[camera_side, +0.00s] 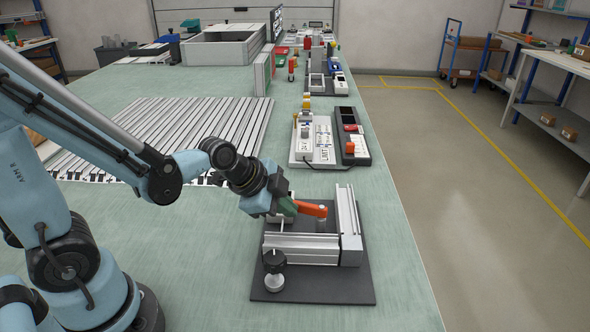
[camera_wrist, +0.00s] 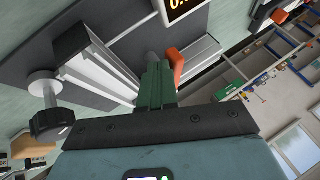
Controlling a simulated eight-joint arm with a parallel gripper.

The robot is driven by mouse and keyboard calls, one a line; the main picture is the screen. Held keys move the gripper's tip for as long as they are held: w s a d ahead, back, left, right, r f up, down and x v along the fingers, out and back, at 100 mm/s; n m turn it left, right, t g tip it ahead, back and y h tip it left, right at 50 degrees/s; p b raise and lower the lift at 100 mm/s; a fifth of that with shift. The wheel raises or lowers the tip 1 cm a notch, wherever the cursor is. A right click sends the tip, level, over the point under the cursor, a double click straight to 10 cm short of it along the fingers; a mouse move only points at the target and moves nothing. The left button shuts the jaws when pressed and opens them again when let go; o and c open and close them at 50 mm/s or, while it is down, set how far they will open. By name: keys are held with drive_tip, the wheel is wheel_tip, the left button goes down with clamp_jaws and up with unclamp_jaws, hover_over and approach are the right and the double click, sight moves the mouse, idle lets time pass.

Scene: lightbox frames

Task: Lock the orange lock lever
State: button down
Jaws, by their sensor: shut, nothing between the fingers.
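The orange lock lever (camera_side: 311,208) stands on the dark baseplate fixture (camera_side: 318,288) near the front right of the table, its visible part pointing right in the side view. In the wrist view the orange lever (camera_wrist: 176,66) shows just beyond and to the right of the green fingertips. My gripper (camera_side: 289,207) is at the left end of the lever, with green fingers shut and nothing between them. In the wrist view my gripper (camera_wrist: 154,70) points over the fixture. Whether the fingers touch the lever I cannot tell. The lever's pivot is partly hidden.
The fixture carries aluminium profiles (camera_side: 349,222) and a black knob (camera_side: 274,262) at its front left. A panel with switches (camera_side: 316,140) lies behind it. Slatted rails (camera_side: 170,125) cover the table to the left. The table's right edge is close to the fixture.

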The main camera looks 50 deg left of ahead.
drive_tip(key=a+m+h, duration=0.1)
drive_tip(key=w+m+h, duration=0.1)
drive_tip(key=m, duration=0.1)
drive_tip(key=shift+w+a+g, duration=0.3)
drive_tip(key=shift+a+g, duration=0.05)
drive_tip(key=shift+g, duration=0.05)
drive_tip(key=w+m+h, duration=0.1)
drive_tip(key=m, duration=0.1)
drive_tip(key=w+a+m+g, duration=0.1)
drive_tip(key=m, duration=0.1)
drive_tip(key=shift+h, duration=0.4)
drive_tip(key=w+m+g, duration=0.1)
drive_tip(key=m, duration=0.1)
drive_tip(key=w+m+g+h, duration=0.1)
drive_tip(key=m, duration=0.1)
drive_tip(key=shift+w+a+m+g+h, duration=0.1)
drive_tip(key=shift+w+m+g+h, duration=0.2)
drive_tip(key=shift+w+g, duration=0.1)
drive_tip(key=shift+w, duration=0.55)
drive_tip(key=shift+s+a, duration=0.2)
drive_tip(key=shift+s, duration=0.15)
drive_tip(key=s+a, duration=0.1)
drive_tip(key=s+a+r, duration=0.1)
drive_tip(key=s, duration=0.1)
drive_tip(key=shift+a, duration=0.4)
drive_tip(key=v, duration=0.8)
drive_tip(key=shift+w+a+r, duration=0.2)
drive_tip(key=shift+w+r, duration=0.05)
drive_tip(key=shift+r, duration=0.05)
